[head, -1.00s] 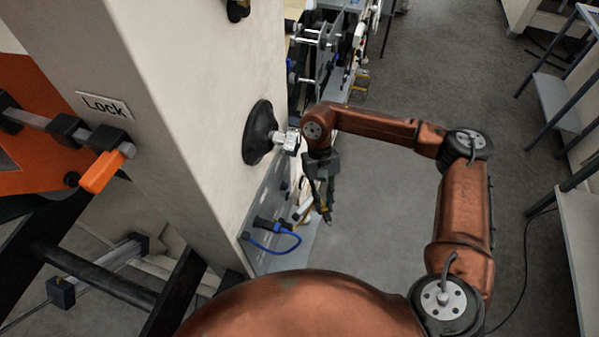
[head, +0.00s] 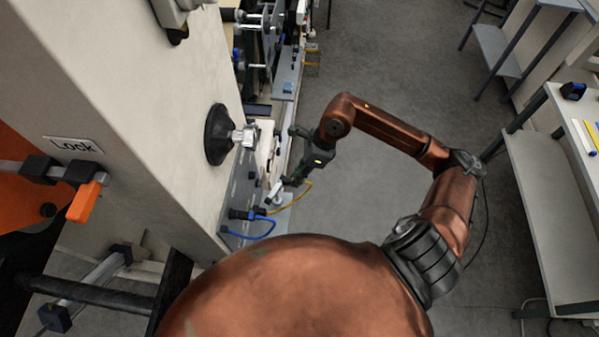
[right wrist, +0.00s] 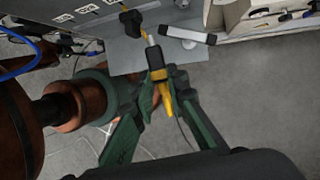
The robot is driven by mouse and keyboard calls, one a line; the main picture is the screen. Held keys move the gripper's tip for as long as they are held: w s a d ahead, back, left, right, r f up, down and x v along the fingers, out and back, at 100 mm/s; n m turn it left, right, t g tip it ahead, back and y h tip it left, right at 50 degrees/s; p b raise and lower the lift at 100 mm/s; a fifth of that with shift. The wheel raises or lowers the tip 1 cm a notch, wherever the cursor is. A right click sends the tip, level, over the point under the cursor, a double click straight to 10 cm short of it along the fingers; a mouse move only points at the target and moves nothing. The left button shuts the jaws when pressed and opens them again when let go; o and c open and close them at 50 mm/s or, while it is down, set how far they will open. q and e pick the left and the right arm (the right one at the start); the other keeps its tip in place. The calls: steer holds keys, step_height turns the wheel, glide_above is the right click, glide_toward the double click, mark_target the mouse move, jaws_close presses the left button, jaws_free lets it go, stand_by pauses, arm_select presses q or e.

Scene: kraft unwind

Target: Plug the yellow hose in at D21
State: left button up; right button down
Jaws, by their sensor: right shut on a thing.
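The yellow hose shows in the head view (head: 299,203) as a thin curve below my right gripper (head: 290,182). In the right wrist view its plug has a metal tip, a black body (right wrist: 155,58) and a yellow tail (right wrist: 165,97). The green fingers of my right gripper (right wrist: 163,82) are shut on this plug. The metal tip points at the grey panel (right wrist: 122,55), close to a black fitting (right wrist: 131,22); I cannot tell whether they touch. Labels (right wrist: 88,9) on the panel are too small to read, so I cannot pick out D21. My left gripper is not in view.
A blue hose (head: 262,235) loops from the panel's lower part. A light bar (right wrist: 188,34) lies right of the plug. A black round knob (head: 218,135) sticks out from the pale column (head: 140,110). A shelf table (head: 545,190) stands at right; the floor between is clear.

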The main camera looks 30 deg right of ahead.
steer(key=shift+d+r+m, duration=0.2)
steer(key=shift+m, duration=0.4)
steer(key=shift+w, duration=0.1)
steer(key=shift+w+a+p, duration=0.4)
steer(key=shift+w+a, duration=0.25)
steer(key=shift+a, duration=0.25)
steer(key=shift+w+a+p, duration=0.4)
steer(key=shift+w+a, duration=0.2)
steer(key=shift+a, duration=0.3)
steer(key=shift+w+a+b, duration=0.35)
steer(key=shift+w+a, duration=0.2)
steer(key=shift+a, duration=0.15)
steer(key=shift+w+a+b, duration=0.65)
steer(key=shift+a+b, duration=0.2)
steer(key=shift+b, duration=0.3)
stand_by(0.8)
steer(key=c, duration=1.8)
jaws_free()
steer(key=shift+r, duration=0.1)
